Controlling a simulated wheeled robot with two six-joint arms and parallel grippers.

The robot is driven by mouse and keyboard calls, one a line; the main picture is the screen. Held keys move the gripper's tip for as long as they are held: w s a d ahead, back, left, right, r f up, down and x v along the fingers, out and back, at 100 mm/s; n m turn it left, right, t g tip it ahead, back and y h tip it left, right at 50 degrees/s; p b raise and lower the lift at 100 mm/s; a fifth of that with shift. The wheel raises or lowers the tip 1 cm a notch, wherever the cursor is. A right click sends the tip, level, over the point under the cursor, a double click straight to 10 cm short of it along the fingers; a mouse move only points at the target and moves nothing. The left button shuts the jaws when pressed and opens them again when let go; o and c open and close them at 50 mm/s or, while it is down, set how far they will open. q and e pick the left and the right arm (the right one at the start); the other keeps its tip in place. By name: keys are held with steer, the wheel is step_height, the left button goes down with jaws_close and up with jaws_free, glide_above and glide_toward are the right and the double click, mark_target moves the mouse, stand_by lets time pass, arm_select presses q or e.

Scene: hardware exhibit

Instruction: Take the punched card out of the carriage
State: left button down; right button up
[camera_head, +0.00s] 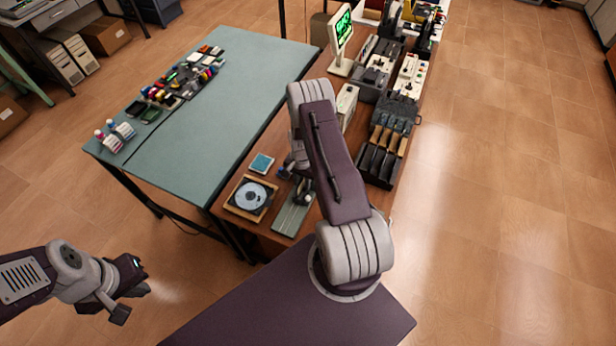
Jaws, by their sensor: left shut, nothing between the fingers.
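I cannot clearly make out the punched card or the carriage. A long flat grey-green piece (291,219) lies at the near end of the brown table; I cannot tell whether it is part of the carriage. My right gripper (302,190) is low over its far end, partly hidden by my own arm, and its fingers are too small to read. My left gripper (130,291) is shut and empty, off to the lower left over the floor, well away from the tables.
A disc in a square tray (235,207) and a small blue square (262,163) lie left of the grey-green piece. A dark sorter box (378,185) and a small screen (341,40) stand farther along. The green table (215,125) is mostly clear.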

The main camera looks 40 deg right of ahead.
steer(key=shift+f, duration=0.15)
jaws_close()
stand_by(0.4)
